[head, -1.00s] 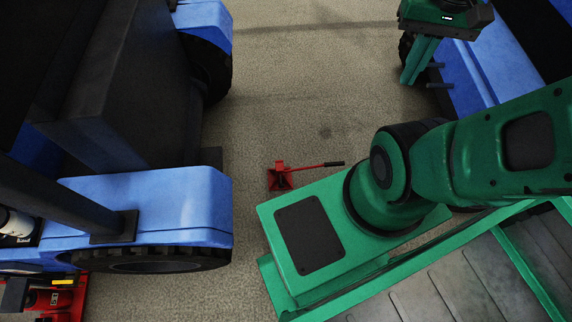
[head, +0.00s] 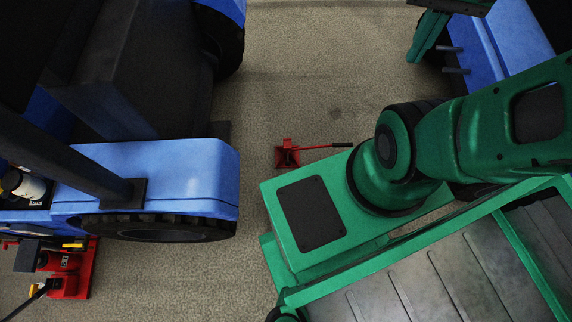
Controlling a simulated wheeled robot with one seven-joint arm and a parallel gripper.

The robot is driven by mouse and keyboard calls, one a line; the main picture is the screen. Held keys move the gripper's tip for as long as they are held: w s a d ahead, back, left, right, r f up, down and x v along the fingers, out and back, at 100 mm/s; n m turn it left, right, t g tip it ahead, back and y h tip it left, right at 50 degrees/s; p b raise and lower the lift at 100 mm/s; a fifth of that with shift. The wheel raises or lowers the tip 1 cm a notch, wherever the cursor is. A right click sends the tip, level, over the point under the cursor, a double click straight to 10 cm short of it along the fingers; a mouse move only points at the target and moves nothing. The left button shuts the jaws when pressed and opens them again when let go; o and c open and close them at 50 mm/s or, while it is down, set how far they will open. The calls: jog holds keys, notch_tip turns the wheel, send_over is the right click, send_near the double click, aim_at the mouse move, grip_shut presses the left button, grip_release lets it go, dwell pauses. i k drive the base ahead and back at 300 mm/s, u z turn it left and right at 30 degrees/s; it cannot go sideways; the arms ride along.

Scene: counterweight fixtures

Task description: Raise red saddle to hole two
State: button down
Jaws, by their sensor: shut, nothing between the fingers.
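My gripper (head: 425,38) shows only partly at the top edge of the head view, its green fingers pointing down beside a blue machine. The fingers are shut with nothing between them. A red jack-like fixture (head: 66,284) stands at the lower left beside a blue vehicle, with yellow and black parts on it. A smaller red stand (head: 288,155) with a long red handle lies on the floor near the middle. I cannot tell which red part is the saddle, and no holes can be made out. My gripper is far from both red things.
A blue vehicle (head: 165,180) with black tyres fills the left side. Another blue machine (head: 495,50) stands at the upper right. My green arm and body cover the lower right. Bare carpet-like floor (head: 310,85) lies between the two blue machines.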

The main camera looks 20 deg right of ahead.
aim_at(287, 141)
jog(key=u, duration=1.65)
jog(key=k, duration=2)
jog(key=z, duration=0.85)
jog(key=i, duration=1)
